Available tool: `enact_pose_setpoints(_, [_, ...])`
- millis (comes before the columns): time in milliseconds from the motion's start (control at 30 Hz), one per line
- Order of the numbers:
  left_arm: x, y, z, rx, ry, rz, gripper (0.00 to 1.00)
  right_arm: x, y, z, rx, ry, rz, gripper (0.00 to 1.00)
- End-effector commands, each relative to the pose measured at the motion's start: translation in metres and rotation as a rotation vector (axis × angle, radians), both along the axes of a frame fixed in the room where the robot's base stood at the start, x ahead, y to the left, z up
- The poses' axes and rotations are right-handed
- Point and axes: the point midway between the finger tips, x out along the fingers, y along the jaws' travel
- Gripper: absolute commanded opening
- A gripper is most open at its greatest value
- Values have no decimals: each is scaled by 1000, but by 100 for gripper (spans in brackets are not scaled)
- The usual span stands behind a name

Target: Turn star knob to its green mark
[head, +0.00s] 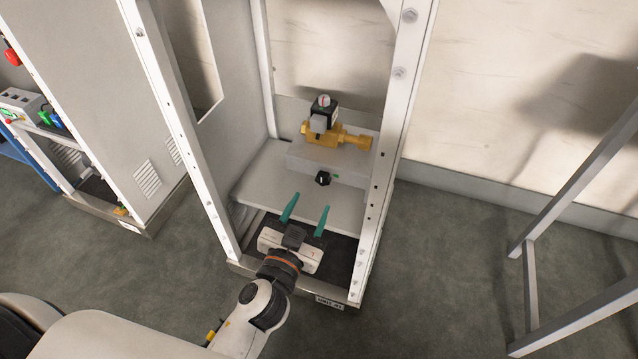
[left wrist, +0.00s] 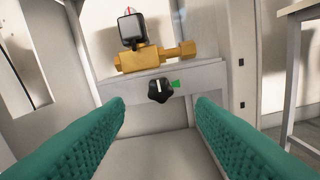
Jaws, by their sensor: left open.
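The star knob (head: 322,178) is small and black, on the front face of a grey box inside the white frame. In the left wrist view the knob (left wrist: 161,89) shows its lobes and a light pointer line that points up. A green mark (left wrist: 176,84) sits just right of the knob; it also shows in the head view (head: 336,177). My left gripper (head: 306,214) is open, with its two green fingers apart and pointing at the knob. The knob lies ahead of the fingertips, between them in the wrist view (left wrist: 160,108), and is not touched. My right gripper is not in view.
A brass valve (head: 340,135) with a black and grey head stands on the grey box (head: 300,157) above the knob. White frame posts (head: 384,150) stand on both sides. A grey shelf (head: 270,180) lies below the knob. A grey stand (head: 545,210) is at right.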

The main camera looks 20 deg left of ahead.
Motion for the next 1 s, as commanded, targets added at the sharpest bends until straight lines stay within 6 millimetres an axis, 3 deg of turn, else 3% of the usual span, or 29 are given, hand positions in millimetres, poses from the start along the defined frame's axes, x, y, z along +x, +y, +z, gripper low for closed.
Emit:
enact_pose_setpoints(100, [23,-1,2,2,-3,-2,50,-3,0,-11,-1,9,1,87])
enact_pose_setpoints(300, [51,-2,1,1,-1,0,50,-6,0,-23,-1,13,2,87])
enact_pose_setpoints(500, [64,-2,0,0,1,-1,50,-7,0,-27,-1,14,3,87])
enact_pose_setpoints(767, [65,-2,-1,0,1,-1,50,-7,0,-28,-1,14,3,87])
enact_pose_setpoints(800, [65,-2,-1,0,1,-1,49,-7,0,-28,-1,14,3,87])
enact_pose_setpoints(1000, [65,-2,-1,0,1,0,16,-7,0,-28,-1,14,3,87])
